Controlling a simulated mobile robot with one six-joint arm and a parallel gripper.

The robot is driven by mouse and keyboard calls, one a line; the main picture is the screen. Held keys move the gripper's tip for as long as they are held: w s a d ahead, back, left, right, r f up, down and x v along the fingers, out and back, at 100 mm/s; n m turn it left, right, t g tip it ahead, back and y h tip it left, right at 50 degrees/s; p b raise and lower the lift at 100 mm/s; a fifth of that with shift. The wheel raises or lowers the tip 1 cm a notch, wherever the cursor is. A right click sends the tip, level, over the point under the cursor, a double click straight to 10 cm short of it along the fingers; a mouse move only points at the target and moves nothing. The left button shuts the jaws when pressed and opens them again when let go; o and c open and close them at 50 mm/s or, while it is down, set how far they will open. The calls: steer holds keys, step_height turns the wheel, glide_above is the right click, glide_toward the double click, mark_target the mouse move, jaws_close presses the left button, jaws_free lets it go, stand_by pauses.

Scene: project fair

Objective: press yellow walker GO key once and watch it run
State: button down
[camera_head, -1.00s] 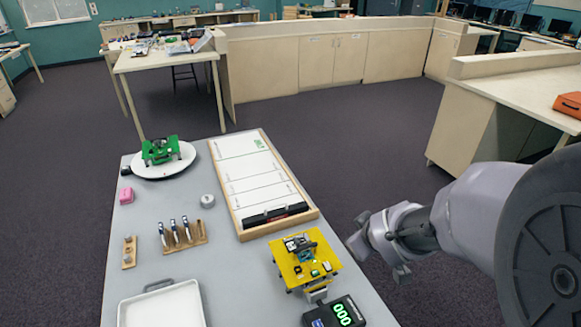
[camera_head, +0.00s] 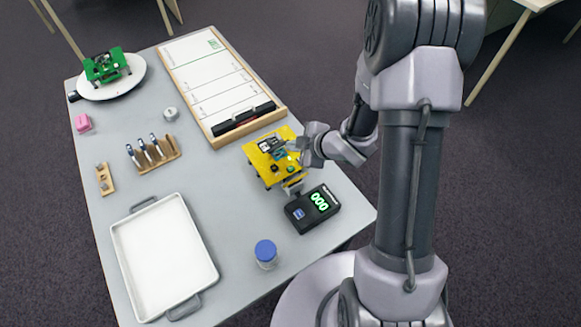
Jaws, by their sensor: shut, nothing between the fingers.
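The yellow walker (camera_head: 262,160) stands on the grey table, near its right edge. It has a flat yellow top plate with dark electronics and a few small coloured parts on it, one of them green. My gripper (camera_head: 297,148) is shut and empty at the right side of the walker's top, close to the small green part. I cannot tell whether the fingertips touch the walker. The GO key cannot be made out at this size, and my gripper covers part of the plate's right edge.
A white tray (camera_head: 163,258), a blue-lidded jar (camera_head: 265,254), a pen rack (camera_head: 153,152) and a green walker (camera_head: 105,67) on a white disc stand around.

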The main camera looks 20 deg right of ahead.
steer(key=b, duration=0.7)
glide_above(293, 171)
step_height(293, 171, down, 8)
steer(key=shift+f, duration=0.15)
steer(key=shift+f, duration=0.1)
stand_by(1.3)
steer(key=shift+f, duration=0.35)
steer(key=shift+f+b, duration=0.35)
steer(key=shift+b, duration=0.3)
stand_by(0.5)
steer(key=shift+r+p, duration=0.6)
steer(key=shift+r, duration=0.2)
step_height(293, 171, up, 5)
steer(key=p, duration=0.4)
